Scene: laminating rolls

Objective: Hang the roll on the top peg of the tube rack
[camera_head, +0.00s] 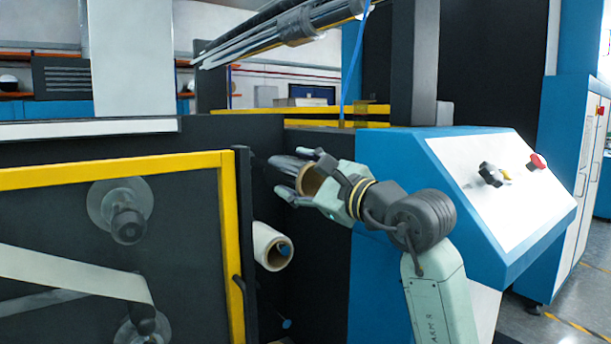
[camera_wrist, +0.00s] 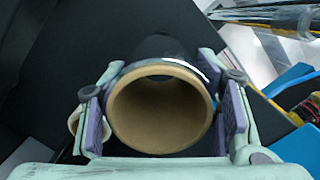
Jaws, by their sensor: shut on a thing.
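My gripper (camera_head: 299,174) is shut on a dark, shiny roll (camera_head: 284,164) with a tan cardboard core, in front of the dark machine side. In the wrist view the roll (camera_wrist: 162,80) sits between the two padded fingers of my gripper (camera_wrist: 164,112), its open core end facing the camera. Below it in the head view, a white roll (camera_head: 266,240) hangs on a blue-tipped peg (camera_head: 285,249) of the tube rack. A lower blue-tipped peg (camera_head: 287,323) is bare. The top peg is not visible; I cannot tell whether the held roll is around it.
A yellow-framed machine door (camera_head: 232,210) with a dark vertical edge stands just left of the rolls. A blue console (camera_head: 400,160) with a sloped white panel stands to the right, close to my arm. Metal rollers (camera_head: 290,25) cross above.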

